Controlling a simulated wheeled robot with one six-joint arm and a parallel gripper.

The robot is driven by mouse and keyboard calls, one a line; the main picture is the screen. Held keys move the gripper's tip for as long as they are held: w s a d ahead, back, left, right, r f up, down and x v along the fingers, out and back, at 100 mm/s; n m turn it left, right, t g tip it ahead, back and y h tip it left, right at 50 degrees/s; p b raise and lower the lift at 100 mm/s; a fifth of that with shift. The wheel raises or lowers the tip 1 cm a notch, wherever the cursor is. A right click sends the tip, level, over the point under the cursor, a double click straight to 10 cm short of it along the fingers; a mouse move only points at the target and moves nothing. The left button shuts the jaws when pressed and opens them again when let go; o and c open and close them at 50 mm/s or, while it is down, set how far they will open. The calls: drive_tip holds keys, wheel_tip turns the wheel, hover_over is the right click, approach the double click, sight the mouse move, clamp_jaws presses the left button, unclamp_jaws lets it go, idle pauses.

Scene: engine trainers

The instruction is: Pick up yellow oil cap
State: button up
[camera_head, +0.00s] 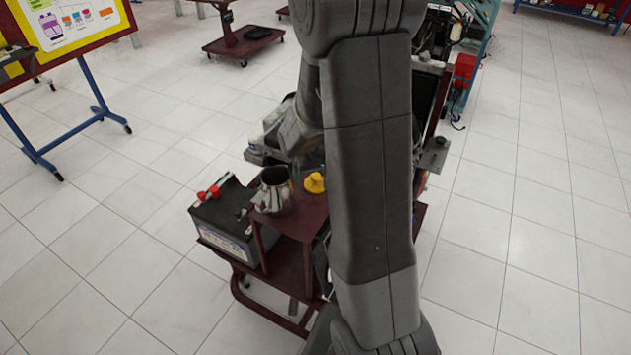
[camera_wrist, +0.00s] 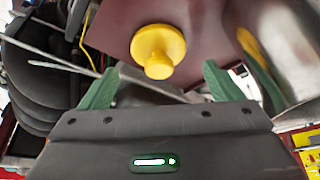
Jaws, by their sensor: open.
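The yellow oil cap (camera_head: 314,183) sits on a small dark red platform (camera_head: 300,222), just right of a metal jug (camera_head: 275,190). In the wrist view the yellow oil cap (camera_wrist: 158,50) shows its round flange and a narrower knob, with the dark red surface behind it. My gripper (camera_wrist: 160,84) shows two green fingers spread apart, with nothing between them. The cap is beyond the fingertips, roughly centred between them and apart from them. In the head view my arm covers much of the middle, and my gripper's fingers are hidden.
A black battery (camera_head: 225,218) with red terminal caps stands left of the platform. The shiny metal jug (camera_wrist: 285,45) is close to the right finger in the wrist view. Dark engine parts and a thin rod (camera_wrist: 48,45) lie at the left.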

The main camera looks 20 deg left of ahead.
drive_tip(key=shift+x, duration=1.4)
drive_tip(key=shift+d, duration=0.1)
drive_tip(key=c, duration=1.1)
